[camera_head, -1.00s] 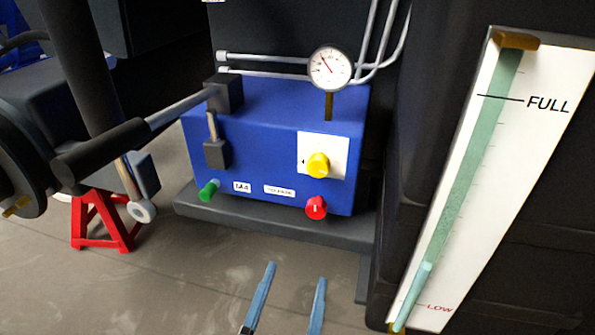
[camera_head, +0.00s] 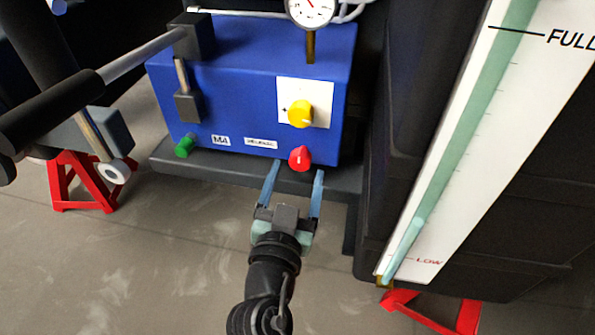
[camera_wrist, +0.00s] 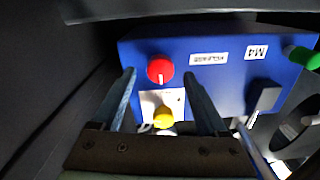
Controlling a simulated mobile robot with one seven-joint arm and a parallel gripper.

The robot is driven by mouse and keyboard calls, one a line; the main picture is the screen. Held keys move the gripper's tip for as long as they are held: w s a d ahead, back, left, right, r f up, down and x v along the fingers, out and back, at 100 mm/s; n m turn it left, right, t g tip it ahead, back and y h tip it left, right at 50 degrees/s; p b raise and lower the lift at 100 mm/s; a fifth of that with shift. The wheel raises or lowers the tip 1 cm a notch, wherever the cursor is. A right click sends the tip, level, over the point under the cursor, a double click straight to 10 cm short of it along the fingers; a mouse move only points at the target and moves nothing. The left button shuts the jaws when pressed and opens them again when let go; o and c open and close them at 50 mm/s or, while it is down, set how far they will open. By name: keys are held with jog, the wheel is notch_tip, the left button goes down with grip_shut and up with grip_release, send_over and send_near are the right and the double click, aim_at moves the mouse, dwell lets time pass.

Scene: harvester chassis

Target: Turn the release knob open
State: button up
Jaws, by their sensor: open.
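The red knob (camera_head: 300,158), with a pale pointer line, sits low on the front of the blue box (camera_head: 235,110). A small white label (camera_head: 261,142) left of it seems to read "RELEASE". My gripper (camera_head: 297,170) is open, its two blue fingers reaching up just below the knob. In the wrist view, the red knob (camera_wrist: 160,69) appears between the spread fingertips (camera_wrist: 159,76). I cannot tell how deep the fingers reach around it; no contact shows. The pointer line points roughly downward in the wrist view.
A yellow knob (camera_head: 300,114) on a white plate sits above the red one. A green knob (camera_head: 185,145) and lever (camera_head: 187,90) are at left. A dark ledge (camera_head: 230,170) lies under the box. A tall level gauge (camera_head: 460,130) stands right. Open floor lies in front.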

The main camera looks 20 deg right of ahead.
jog(key=shift+x, duration=0.95)
grip_shut()
